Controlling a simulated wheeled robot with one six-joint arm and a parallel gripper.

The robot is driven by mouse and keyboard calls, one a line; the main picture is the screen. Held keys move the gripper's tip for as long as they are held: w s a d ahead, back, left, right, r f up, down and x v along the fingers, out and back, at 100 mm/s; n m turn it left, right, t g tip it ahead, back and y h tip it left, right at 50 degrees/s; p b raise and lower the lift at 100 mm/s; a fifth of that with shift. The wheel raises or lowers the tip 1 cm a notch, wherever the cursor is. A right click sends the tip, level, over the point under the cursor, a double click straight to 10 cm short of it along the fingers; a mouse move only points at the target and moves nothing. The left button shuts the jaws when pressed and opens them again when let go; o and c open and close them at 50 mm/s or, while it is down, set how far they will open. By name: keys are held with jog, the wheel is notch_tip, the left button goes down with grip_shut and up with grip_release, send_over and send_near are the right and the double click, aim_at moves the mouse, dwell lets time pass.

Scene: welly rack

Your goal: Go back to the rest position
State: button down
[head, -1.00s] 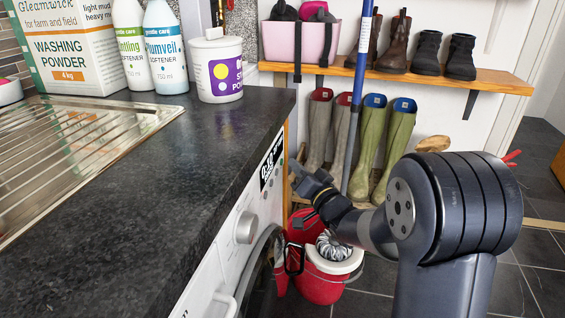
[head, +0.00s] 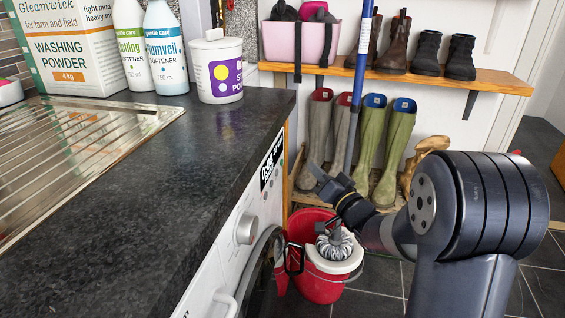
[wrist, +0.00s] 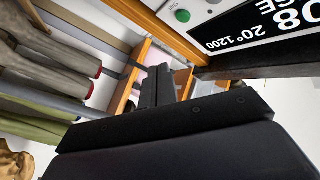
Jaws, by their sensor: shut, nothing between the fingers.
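My gripper (head: 322,180) is in the head view, in front of the welly rack and above the red bucket. Its fingers are together and empty. In the wrist view my gripper (wrist: 166,75) shows dark fingers close together, with nothing between them. The welly rack holds a grey-brown pair of wellies (head: 320,130) and a green pair of wellies (head: 395,150) on its low wooden tray. The green pair has blue linings and the other pair has red linings.
The dark worktop (head: 130,180) and washing machine (head: 235,240) are on the left. A red bucket (head: 320,288) with a mop wringer stands below my gripper. A blue mop handle (head: 360,80) rises behind. A wooden shelf (head: 400,78) carries boots and a pink bin (head: 297,42).

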dwell(0.5)
jog(key=d, duration=0.2)
jog(key=s+d+p, duration=0.1)
jog(key=d, duration=0.1)
dwell(0.4)
